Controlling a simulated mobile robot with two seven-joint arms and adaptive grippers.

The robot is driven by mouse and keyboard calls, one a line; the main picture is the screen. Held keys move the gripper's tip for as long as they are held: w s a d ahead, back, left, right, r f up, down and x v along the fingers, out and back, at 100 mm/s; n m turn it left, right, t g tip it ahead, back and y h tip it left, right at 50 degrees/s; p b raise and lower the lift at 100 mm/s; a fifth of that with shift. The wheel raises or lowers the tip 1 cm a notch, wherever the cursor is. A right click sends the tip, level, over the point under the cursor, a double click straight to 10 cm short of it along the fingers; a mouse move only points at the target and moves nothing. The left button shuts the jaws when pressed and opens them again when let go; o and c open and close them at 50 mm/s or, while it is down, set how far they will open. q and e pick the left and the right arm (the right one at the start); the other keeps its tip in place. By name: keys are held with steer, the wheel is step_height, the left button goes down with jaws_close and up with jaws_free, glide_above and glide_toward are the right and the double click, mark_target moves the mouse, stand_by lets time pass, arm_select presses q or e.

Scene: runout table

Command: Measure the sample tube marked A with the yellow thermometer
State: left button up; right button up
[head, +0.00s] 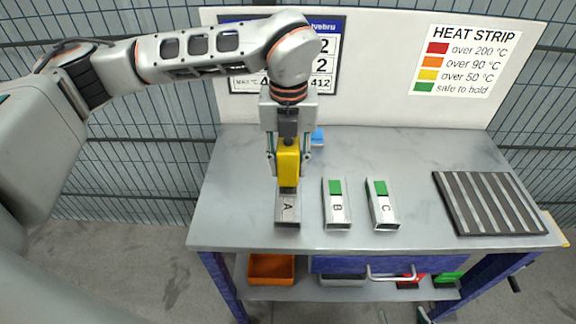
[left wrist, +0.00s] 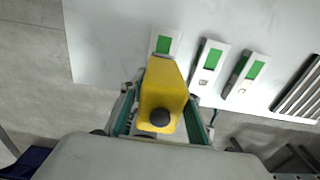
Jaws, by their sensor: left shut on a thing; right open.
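My left gripper (head: 288,158) is shut on the yellow thermometer (head: 288,170) and holds it upright, its dark lower end pointing down. The thermometer is over the far part of sample tube A (head: 288,212), a grey metal piece lying on the table. I cannot tell whether the tip touches it. The thermometer hides A's far end in the head view. In the left wrist view the yellow body (left wrist: 165,85) sits between the fingers, and A's green patch (left wrist: 164,43) shows just beyond. Tubes B (head: 337,210) and C (head: 381,208) lie to the right, with green patches. My right gripper is not in view.
A dark ribbed rack (head: 488,203) lies at the table's right. A small blue object (head: 317,137) is behind the gripper. A heat strip sign (head: 465,62) is on the back panel. An orange bin (head: 271,268) is on the shelf below. The table's left side is clear.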

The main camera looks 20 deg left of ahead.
mark_target(283, 142)
arm_select(q)
steer(key=shift+r+p, duration=0.8)
steer(key=shift+r, duration=1.1)
steer(key=shift+f, duration=0.1)
steer(key=m, duration=0.2)
steer(key=a+m, duration=0.1)
steer(key=m, duration=0.1)
steer(key=shift+f, duration=0.25)
steer(key=s+a+f+m, duration=0.1)
steer(key=a+m, duration=0.3)
steer(key=m, duration=1.3)
steer(key=s+a+f+m, duration=0.1)
steer(key=a+f+m, duration=0.2)
steer(key=m, duration=1.5)
steer(key=shift+a+f, duration=0.15)
steer(key=shift+a, duration=1)
